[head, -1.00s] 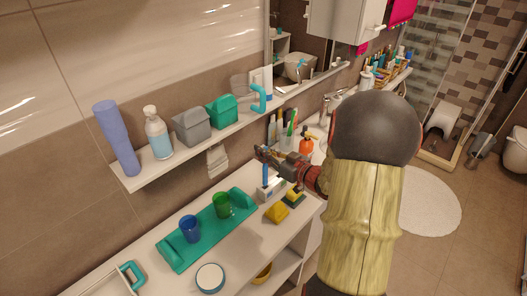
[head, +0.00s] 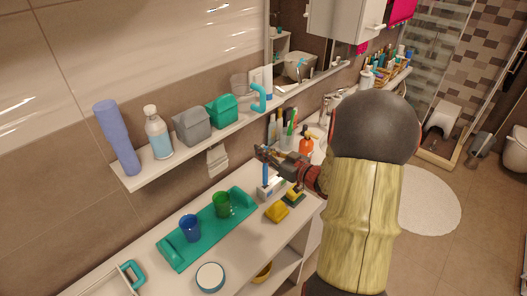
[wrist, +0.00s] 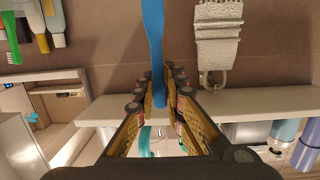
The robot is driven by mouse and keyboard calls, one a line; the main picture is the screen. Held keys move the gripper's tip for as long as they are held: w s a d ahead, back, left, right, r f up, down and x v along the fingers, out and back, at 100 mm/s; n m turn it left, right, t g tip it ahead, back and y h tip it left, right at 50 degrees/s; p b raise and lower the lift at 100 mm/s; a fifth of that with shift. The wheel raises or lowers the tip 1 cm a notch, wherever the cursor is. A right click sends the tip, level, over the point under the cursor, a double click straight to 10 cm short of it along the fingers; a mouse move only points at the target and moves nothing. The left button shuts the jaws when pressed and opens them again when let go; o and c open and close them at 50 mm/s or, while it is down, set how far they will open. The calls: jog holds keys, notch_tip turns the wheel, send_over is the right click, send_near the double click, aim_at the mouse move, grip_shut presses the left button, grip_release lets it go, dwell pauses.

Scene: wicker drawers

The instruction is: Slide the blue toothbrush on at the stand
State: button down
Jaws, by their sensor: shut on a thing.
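The blue toothbrush (head: 265,174) is upright in the head view, with its upper part at my gripper (head: 266,153). In the wrist view the blue toothbrush (wrist: 153,35) runs from the top edge down between the fingers of my gripper (wrist: 159,80), which is shut on it. A small pale stand (head: 267,192) is on the counter directly below the gripper in the head view. The toothbrush's lower end overlaps the stand's top; I cannot tell whether it is inside or just above or behind it. The stand does not show in the wrist view.
A yellow sponge (head: 276,211) lies in front of the stand. A teal tray (head: 183,255) with blue and green cups is to the left. A cup of brushes (head: 289,140) and an orange bottle (head: 306,147) stand behind. A wall shelf (head: 145,180) runs above.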

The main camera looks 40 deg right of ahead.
jog(key=shift+f+b, duration=1.65)
jog(key=shift+f, duration=1.2)
jog(key=c, duration=1.8)
grip_release()
jog(key=shift+s, duration=0.1)
send_near(266, 165)
jog(key=shift+s+d, duration=0.1)
jog(key=shift+s, duration=0.2)
jog(key=shift+f, duration=0.1)
